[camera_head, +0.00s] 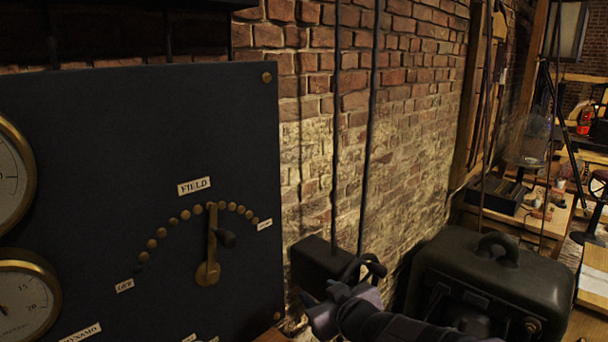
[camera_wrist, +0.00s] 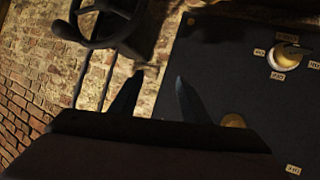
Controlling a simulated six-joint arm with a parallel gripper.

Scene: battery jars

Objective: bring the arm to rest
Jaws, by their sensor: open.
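My arm (camera_head: 385,325) reaches in from the bottom of the head view, its end low in front of the brick wall, right of the dark panel. In the wrist view my gripper (camera_wrist: 160,80) shows two dark fingers spread apart with nothing between them. A dark handwheel (camera_wrist: 103,42) is beyond and left of the fingers. The dark panel (camera_head: 110,130) carries a brass FIELD lever (camera_head: 212,250) with a dark knob, pointing nearly straight up at an arc of brass studs. The gripper touches neither the panel nor the handwheel as far as I can tell.
Two brass-rimmed gauges, an upper (camera_head: 12,175) and a lower (camera_head: 25,300), sit at the panel's left. A dark box (camera_head: 318,262) hangs on the brick wall (camera_head: 410,120). A bulky dark machine (camera_head: 490,285) stands right of my arm. A workbench (camera_head: 545,215) is farther back.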

